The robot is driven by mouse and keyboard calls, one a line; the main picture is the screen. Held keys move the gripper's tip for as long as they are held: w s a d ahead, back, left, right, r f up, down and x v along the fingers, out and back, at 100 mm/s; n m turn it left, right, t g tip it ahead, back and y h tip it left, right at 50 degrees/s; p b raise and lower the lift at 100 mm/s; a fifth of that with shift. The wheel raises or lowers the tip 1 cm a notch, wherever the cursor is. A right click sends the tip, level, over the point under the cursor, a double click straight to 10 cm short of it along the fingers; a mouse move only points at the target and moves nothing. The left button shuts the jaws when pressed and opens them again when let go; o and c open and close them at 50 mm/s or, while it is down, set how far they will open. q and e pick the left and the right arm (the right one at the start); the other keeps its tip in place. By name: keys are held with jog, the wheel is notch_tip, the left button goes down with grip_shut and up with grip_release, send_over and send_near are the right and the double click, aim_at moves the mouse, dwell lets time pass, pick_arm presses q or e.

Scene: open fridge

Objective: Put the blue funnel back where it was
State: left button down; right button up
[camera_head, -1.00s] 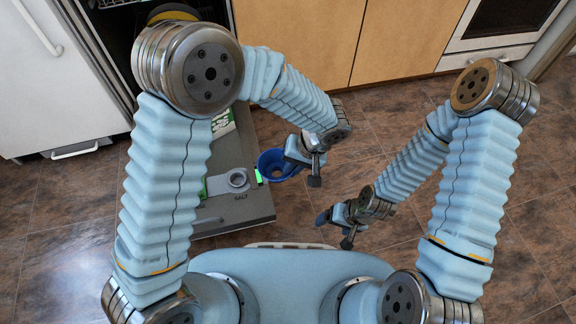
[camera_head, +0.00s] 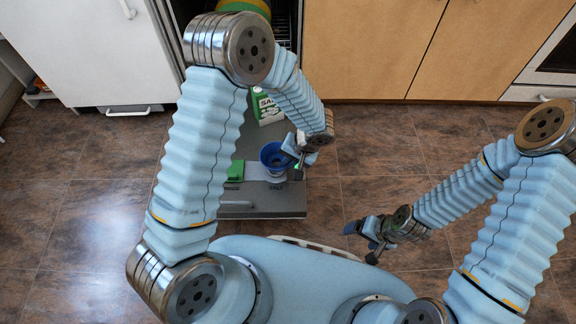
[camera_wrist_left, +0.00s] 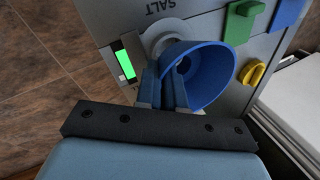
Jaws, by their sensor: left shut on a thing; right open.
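The blue funnel (camera_head: 272,156) is held over the grey open door panel (camera_head: 262,208), close to the round grey fitting (camera_head: 277,183) by the word SALT. In the left wrist view the funnel (camera_wrist_left: 212,75) is tilted, its wide mouth facing right, and partly covers the round fitting (camera_wrist_left: 164,42). I cannot tell whether they touch. My left gripper (camera_head: 293,154) is shut on the funnel's side; its fingers (camera_wrist_left: 165,92) show in the wrist view. My right gripper (camera_head: 368,242) is open and empty, right of the panel above the floor.
A green-and-white salt box (camera_head: 266,108) stands behind the funnel. A green block (camera_head: 236,170) is on the panel. The wrist view also shows a blue block (camera_wrist_left: 290,12), a yellow ring (camera_wrist_left: 252,74) and a lit green display (camera_wrist_left: 125,65). Floor to the right is clear.

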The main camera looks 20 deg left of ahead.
aim_at(284, 171)
pick_arm(q)
jog(key=shift+d+b+x, duration=0.15)
jog(key=shift+b+x, duration=0.1)
jog(key=shift+x, duration=0.5)
jog(key=shift+d+b+x, duration=0.2)
jog(key=shift+x, duration=0.55)
jog(key=shift+f, duration=0.15)
jog(key=shift+f+b, duration=0.2)
jog(key=shift+b, duration=0.1)
jog(key=c, duration=1.2)
grip_release()
jog(key=shift+c, duration=0.2)
